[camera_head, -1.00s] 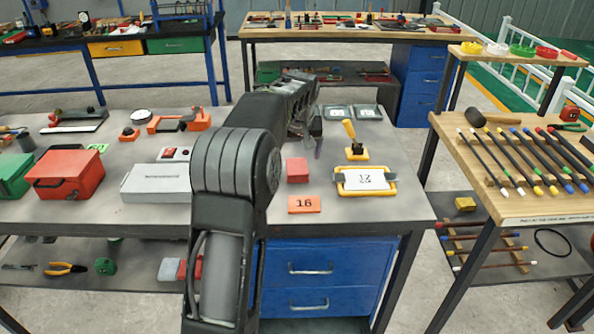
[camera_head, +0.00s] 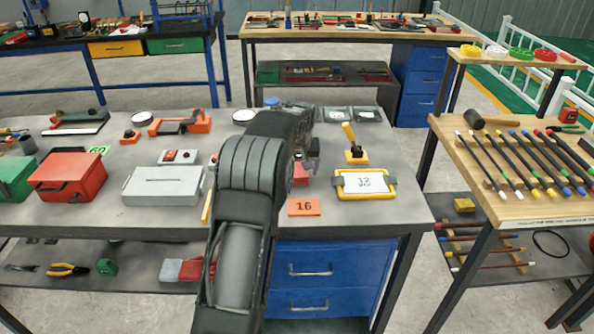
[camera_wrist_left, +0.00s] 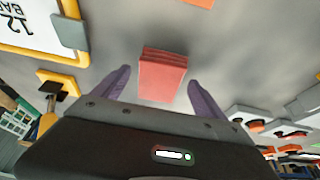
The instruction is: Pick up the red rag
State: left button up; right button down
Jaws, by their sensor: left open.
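The red rag (camera_head: 301,174) is a small folded red block on the grey bench top, partly hidden behind my left arm in the head view. In the left wrist view the rag (camera_wrist_left: 162,76) lies ahead of the palm, between the two purple fingers. My left gripper (camera_wrist_left: 160,80) is open, with clear gaps between the rag and both fingers; contact does not show. In the head view my left gripper (camera_head: 308,166) is beside the rag, mostly hidden by its own arm. My right gripper is not in view.
An orange 16 card (camera_head: 303,208) lies in front of the rag. A grey case (camera_head: 163,187) and red toolbox (camera_head: 68,177) are left. Bare bench separates rag and sign.

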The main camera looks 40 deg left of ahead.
aim_at(297, 172)
pick_arm(q)
jog(key=shift+w+f, duration=0.1)
jog(key=shift+f, duration=0.1)
jog(key=shift+c, duration=0.2)
jog(key=c, duration=1.4)
notch_tip(297, 172, up, 10)
jog(key=shift+b, duration=0.45)
dwell(0.4)
